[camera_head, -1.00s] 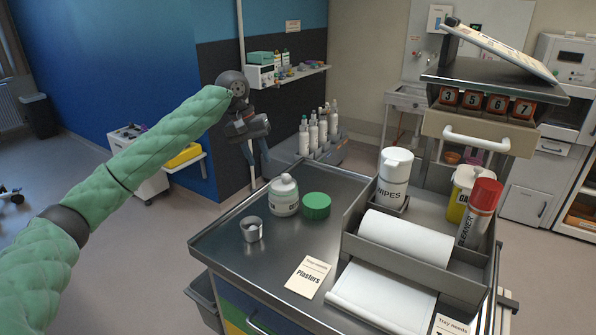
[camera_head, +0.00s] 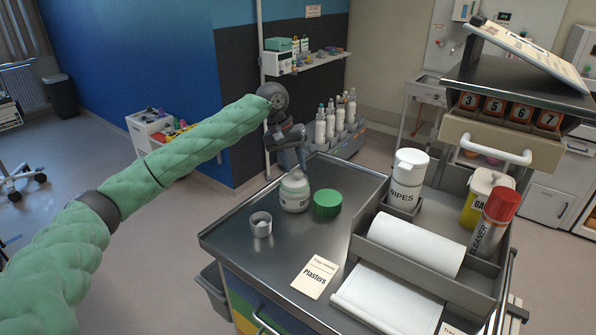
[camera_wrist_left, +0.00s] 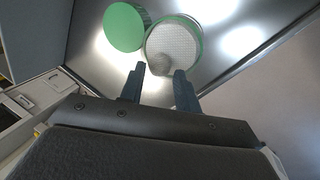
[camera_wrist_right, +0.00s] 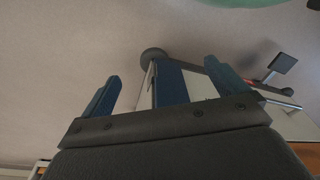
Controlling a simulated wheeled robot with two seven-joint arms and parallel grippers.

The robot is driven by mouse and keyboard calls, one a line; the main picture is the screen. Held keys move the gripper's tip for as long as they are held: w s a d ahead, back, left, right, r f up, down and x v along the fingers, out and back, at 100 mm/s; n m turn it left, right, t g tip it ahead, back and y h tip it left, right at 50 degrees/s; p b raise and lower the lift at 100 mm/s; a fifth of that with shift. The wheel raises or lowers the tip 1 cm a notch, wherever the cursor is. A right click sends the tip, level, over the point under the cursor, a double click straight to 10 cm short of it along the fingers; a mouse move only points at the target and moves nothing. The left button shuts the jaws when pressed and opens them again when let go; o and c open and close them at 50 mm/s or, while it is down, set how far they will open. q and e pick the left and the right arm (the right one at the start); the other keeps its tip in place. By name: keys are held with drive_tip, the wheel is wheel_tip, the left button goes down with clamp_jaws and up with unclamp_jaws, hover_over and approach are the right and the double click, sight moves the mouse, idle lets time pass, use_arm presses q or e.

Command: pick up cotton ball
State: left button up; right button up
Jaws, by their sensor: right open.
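The jar (camera_head: 294,192) stands upright and open on the steel trolley top; from above in the left wrist view its mouth (camera_wrist_left: 178,36) shows a pale, textured inside. My left gripper (camera_head: 290,168) is above the jar. A small metal cup (camera_head: 262,228) left of the jar has something pale inside. My right gripper (camera_wrist_right: 163,72) is open and empty over the floor.
A green lid (camera_head: 327,203) lies right of the jar. A Plasters card (camera_head: 314,277) lies in front. A grey organiser (camera_head: 446,268) with a wipes tub (camera_head: 408,180), paper roll (camera_head: 415,243) and cleaner can (camera_head: 493,222) fills the right. The trolley's front left is clear.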

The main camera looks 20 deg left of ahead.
use_arm(q)
drive_tip(key=shift+x, duration=0.8)
clamp_jaws()
